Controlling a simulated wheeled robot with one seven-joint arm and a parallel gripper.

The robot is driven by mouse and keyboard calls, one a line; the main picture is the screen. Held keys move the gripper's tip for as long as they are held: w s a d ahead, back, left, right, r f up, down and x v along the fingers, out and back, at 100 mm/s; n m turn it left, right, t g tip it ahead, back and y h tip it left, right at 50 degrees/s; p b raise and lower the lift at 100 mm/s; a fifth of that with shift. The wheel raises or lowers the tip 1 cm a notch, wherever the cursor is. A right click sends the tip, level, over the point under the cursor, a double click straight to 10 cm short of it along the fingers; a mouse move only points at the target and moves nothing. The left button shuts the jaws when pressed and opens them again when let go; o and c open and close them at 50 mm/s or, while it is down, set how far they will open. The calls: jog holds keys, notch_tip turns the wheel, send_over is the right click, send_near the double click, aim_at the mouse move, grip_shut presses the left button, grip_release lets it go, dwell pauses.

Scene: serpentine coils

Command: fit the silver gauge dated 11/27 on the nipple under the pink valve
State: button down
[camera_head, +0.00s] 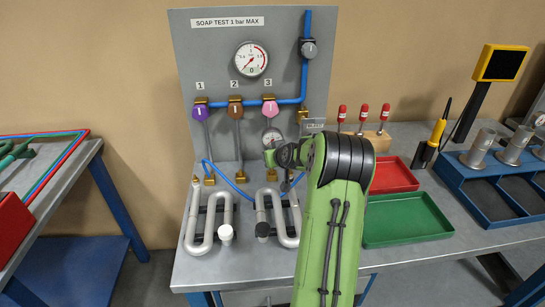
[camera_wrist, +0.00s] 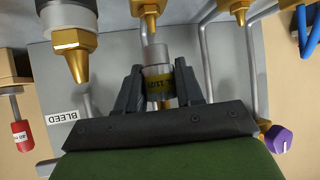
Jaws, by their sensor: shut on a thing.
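The pink valve (camera_head: 270,108) is the one under number 3 on the grey panel. A silver gauge (camera_head: 272,137) with a white dial stands just below it in the head view. In the head view my gripper (camera_head: 271,155) is partly hidden by my arm.
A purple valve (camera_head: 200,112) and a brown valve (camera_head: 235,109) are to the left. A larger brass-tipped fitting (camera_wrist: 74,45) and the BLEED sign (camera_wrist: 62,117) are close beside my gripper. Bent silver pipes (camera_head: 208,219), a red tray (camera_head: 394,175) and a green tray (camera_head: 407,220) are on the bench.

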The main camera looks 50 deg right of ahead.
jog(key=shift+w, duration=0.1)
jog(key=shift+f+b, duration=0.1)
jog(key=shift+b, duration=0.25)
jog(key=shift+f+b, duration=0.9)
jog(key=shift+f, duration=0.15)
jog(key=shift+f+b, duration=0.15)
jog(key=shift+b, duration=0.25)
jog(key=shift+f, duration=0.15)
